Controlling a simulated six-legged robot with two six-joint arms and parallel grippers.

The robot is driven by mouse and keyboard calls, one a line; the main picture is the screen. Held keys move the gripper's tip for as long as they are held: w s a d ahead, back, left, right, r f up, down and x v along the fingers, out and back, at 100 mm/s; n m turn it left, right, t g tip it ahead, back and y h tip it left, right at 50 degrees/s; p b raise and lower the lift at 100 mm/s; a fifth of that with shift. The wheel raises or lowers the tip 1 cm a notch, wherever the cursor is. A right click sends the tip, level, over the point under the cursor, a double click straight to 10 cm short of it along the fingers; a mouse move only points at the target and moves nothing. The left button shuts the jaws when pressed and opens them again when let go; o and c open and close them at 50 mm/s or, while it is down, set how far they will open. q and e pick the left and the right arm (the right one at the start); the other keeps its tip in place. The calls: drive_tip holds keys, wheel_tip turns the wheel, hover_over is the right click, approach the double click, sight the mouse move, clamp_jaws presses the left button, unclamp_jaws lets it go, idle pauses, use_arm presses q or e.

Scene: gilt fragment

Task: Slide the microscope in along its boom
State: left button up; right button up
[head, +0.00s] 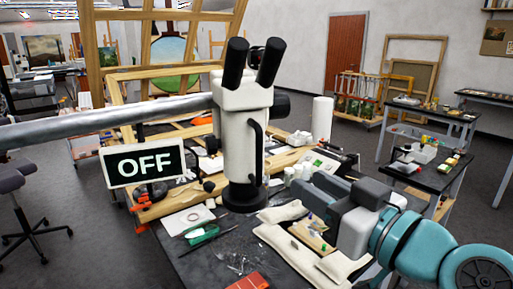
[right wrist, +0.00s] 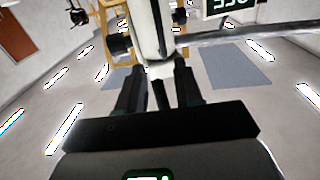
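The white microscope (head: 240,125) with black eyepieces (head: 250,62) hangs upright at the end of a grey boom (head: 100,120) that comes in from the left. A black handle (head: 258,152) runs down its side. A sign reading OFF (head: 145,162) hangs under the boom. My right gripper (head: 308,186) is to the right of the microscope's lower end. In the right wrist view its fingers (right wrist: 158,68) are apart, with the microscope body (right wrist: 150,30) beyond them. A dark bar shows between them; I cannot tell whether it is the handle. My left gripper is not in view.
Below is a cluttered dark bench (head: 195,262) with a green-handled tool (head: 203,234), pale cushions (head: 285,235), white jars and a red item (head: 250,281). A gilt frame (head: 120,90) stands behind. A white roll (head: 322,120) stands right of the microscope.

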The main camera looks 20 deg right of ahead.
sight(261, 155)
drive_tip(key=p+x, duration=0.1)
drive_tip(key=x, duration=1.4)
drive_tip(key=shift+f, duration=0.1)
drive_tip(key=shift+a, duration=0.1)
drive_tip(key=shift+s, duration=0.15)
clamp_jaws()
